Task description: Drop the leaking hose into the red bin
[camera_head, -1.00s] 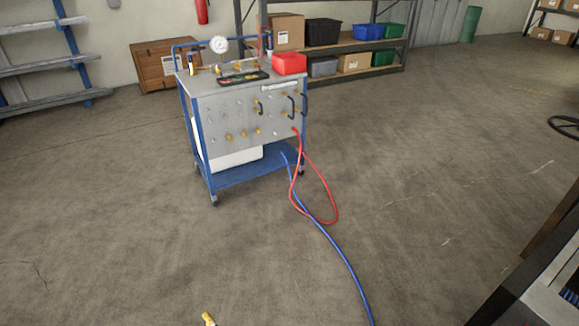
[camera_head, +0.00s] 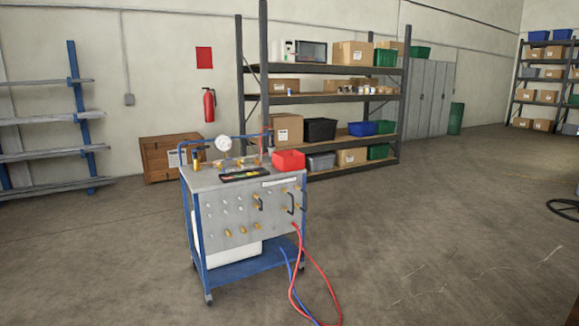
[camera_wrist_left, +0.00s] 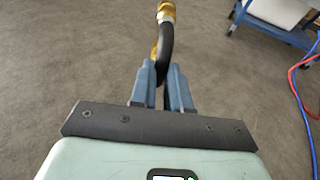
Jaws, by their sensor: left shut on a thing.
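The red bin (camera_head: 289,160) stands on the right part of the top of a wheeled cart (camera_head: 230,182) in the head view. In the left wrist view, my left gripper (camera_wrist_left: 162,68) is shut on a short black hose (camera_wrist_left: 167,42) with brass fittings (camera_wrist_left: 166,12). The hose is held above the concrete floor, away from the cart. Its lower part is hidden behind the fingers. I cannot see any leak on it. Neither gripper shows in the head view.
Black hoses hang on the cart's front panel (camera_head: 245,218). A red hose (camera_head: 319,277) and a blue hose (camera_head: 289,268) trail from the cart onto the floor. A shelf rack (camera_head: 334,70) and a wooden crate (camera_head: 160,159) stand behind. The floor before the cart is mostly clear.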

